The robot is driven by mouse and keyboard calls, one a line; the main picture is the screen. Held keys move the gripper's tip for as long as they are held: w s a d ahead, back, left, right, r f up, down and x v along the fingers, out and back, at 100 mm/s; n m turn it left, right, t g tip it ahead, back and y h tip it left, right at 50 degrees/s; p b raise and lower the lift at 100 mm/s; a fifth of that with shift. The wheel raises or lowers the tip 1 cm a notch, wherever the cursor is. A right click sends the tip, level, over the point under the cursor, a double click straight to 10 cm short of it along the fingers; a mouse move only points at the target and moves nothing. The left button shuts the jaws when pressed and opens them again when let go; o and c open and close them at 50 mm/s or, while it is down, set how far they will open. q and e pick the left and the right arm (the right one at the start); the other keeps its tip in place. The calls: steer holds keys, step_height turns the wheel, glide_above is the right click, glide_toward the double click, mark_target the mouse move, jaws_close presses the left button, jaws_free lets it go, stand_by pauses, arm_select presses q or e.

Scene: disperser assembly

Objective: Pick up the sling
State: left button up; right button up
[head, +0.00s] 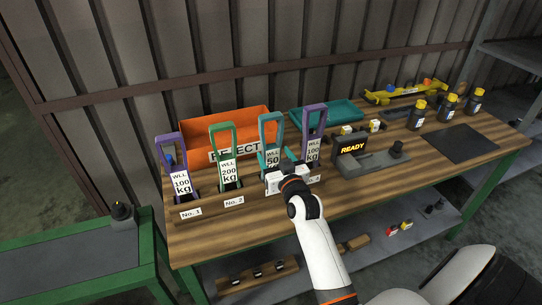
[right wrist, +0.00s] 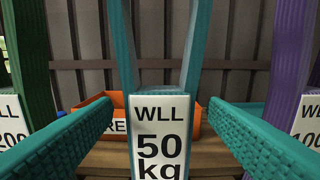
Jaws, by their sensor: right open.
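Several looped slings with white WLL labels stand upright in a row along the bench's front. From the left they are a purple 100 kg sling (head: 179,181), a green 200 kg sling (head: 230,171), a teal 50 kg sling (head: 271,128) and a purple 100 kg sling (head: 313,148). My right gripper (head: 273,163) is open at the teal sling. In the right wrist view the teal sling's label (right wrist: 160,139) is centred between the two spread teal fingers, with a gap on each side. The arm hides the teal sling's lower end. My left gripper is not in view.
An orange REJECT bin (head: 226,128) and a teal tray (head: 327,113) stand behind the slings. A grey device reading READY (head: 352,148) is to the right. Black bottles (head: 447,107) and a dark mat (head: 461,143) are at the far right. Neighbouring slings flank the gripper closely.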

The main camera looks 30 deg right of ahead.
mark_target(269, 146)
steer(key=p+x, duration=0.1)
steer(key=x, duration=0.3)
steer(key=shift+w+p, duration=0.3)
steer(key=shift+w, duration=0.05)
steer(key=shift+w+d, duration=0.1)
steer(key=shift+w, duration=0.2)
steer(key=shift+s, duration=0.1)
steer(key=shift+c, duration=0.4)
steer(key=c, duration=1.2)
steer(key=shift+r, duration=0.1)
steer(key=shift+c, duration=0.6)
